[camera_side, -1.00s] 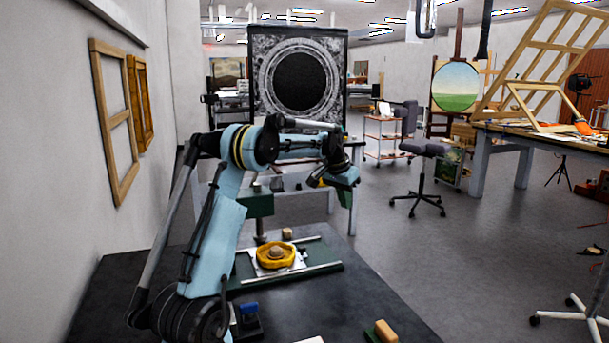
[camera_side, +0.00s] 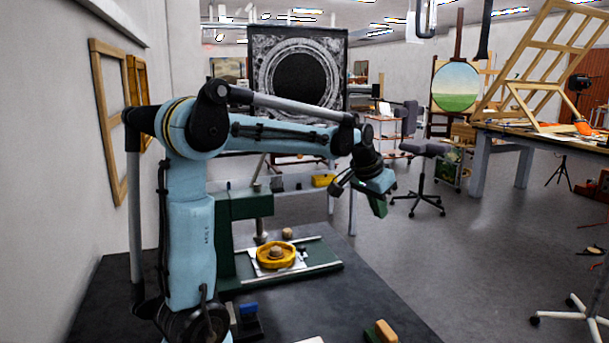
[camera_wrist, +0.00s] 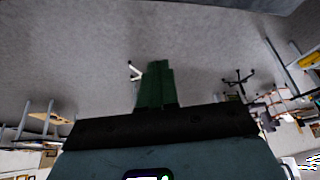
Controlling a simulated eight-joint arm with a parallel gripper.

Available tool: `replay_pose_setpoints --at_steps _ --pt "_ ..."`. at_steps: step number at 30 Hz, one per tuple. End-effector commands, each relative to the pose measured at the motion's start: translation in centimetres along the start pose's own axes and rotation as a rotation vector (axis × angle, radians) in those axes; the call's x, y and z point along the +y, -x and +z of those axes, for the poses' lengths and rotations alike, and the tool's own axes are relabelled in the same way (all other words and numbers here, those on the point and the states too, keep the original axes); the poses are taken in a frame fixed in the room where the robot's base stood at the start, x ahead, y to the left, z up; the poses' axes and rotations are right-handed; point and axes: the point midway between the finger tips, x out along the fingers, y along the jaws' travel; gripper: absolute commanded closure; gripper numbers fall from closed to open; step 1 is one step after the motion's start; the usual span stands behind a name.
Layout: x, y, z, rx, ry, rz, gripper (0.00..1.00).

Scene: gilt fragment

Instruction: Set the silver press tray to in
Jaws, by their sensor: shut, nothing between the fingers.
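The press has a green body (camera_side: 240,212) and a green base with pale rails (camera_side: 322,268), on the dark bench. The silver tray (camera_side: 300,263) lies between the rails, and a yellow round piece with a tan centre (camera_side: 277,254) rests on it. The tray is mostly covered by this piece, and it sits out to the right of the press column. My gripper (camera_side: 378,205) is up in the air to the right of and above the press, shut and empty, touching nothing. Its green fingers (camera_wrist: 155,88) show together in the wrist view, over grey floor.
A small tan knob (camera_side: 287,233) stands behind the tray. A blue-topped block (camera_side: 249,309) and a tan-topped block (camera_side: 382,331) are at the bench's front. A bench with a yellow item (camera_side: 323,181) is behind. Open floor lies to the right, with a chair (camera_side: 424,151).

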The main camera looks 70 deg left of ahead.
Motion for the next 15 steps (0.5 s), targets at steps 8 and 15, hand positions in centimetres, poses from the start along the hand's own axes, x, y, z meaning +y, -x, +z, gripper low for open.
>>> replay_pose_setpoints --at_steps 8,15 --pt "3.6 1.4 2.1 0.026 -0.04 0.019 1.0" --pt "4.7 1.8 2.9 0.032 -0.044 0.024 0.86"
